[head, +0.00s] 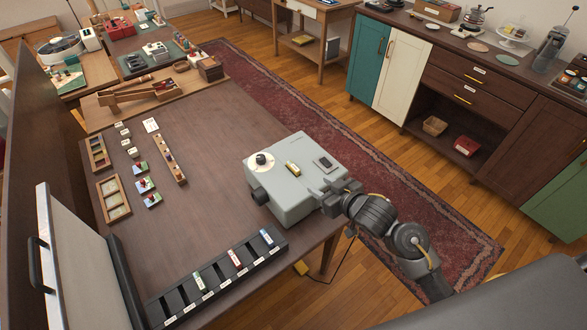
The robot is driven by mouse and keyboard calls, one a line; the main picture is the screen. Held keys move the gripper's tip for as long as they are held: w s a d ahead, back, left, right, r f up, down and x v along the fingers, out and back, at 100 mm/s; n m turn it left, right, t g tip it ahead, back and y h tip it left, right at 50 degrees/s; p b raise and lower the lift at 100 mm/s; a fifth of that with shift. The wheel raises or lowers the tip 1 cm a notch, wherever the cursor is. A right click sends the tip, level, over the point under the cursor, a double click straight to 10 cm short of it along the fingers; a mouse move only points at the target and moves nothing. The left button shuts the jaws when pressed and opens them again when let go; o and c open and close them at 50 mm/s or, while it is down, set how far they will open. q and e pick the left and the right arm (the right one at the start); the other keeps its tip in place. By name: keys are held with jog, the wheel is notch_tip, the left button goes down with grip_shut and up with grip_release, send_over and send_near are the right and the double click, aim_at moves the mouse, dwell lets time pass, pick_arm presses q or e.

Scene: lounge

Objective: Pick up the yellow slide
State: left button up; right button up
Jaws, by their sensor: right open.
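A small yellow piece with a pale part (292,168), which looks like the yellow slide, lies on top of the grey box-shaped device (285,200) on the dark wooden table. My right gripper (341,203) is at the right side of this device, with its arm coming in from the lower right. It is open; its fingertips are small and partly hidden, so I cannot tell if they touch the device. A black slotted rack (215,285) at the table's front edge holds a green-marked slide (198,281), a red-marked slide (234,258) and a blue-marked slide (267,238). My left gripper is out of view.
A black knob (261,159) and a dark rectangular part (326,163) also stand on the device. A pale upright panel (70,265) stands at the left. The table's middle is clear.

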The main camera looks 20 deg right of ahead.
jog(key=w+r, duration=0.1)
jog(key=r, duration=0.1)
send_near(294, 167)
jog(key=shift+w+a+f+t+y, duration=0.15)
jog(key=shift+w+f, duration=0.25)
jog(key=shift+w, duration=0.2)
jog(key=shift+w+a+f+t+y, duration=0.15)
jog(key=shift+w+f, duration=0.3)
jog(key=shift+w, duration=0.15)
jog(key=shift+w+a+p, duration=0.15)
jog(key=shift+w+p, duration=0.2)
jog(key=shift+p, duration=0.05)
jog(key=x, duration=0.4)
jog(key=shift+w+a+f+p, duration=0.1)
jog(key=shift+w+f+p, duration=0.15)
jog(key=shift+p, duration=0.15)
jog(key=shift+s, duration=0.1)
grip_shut()
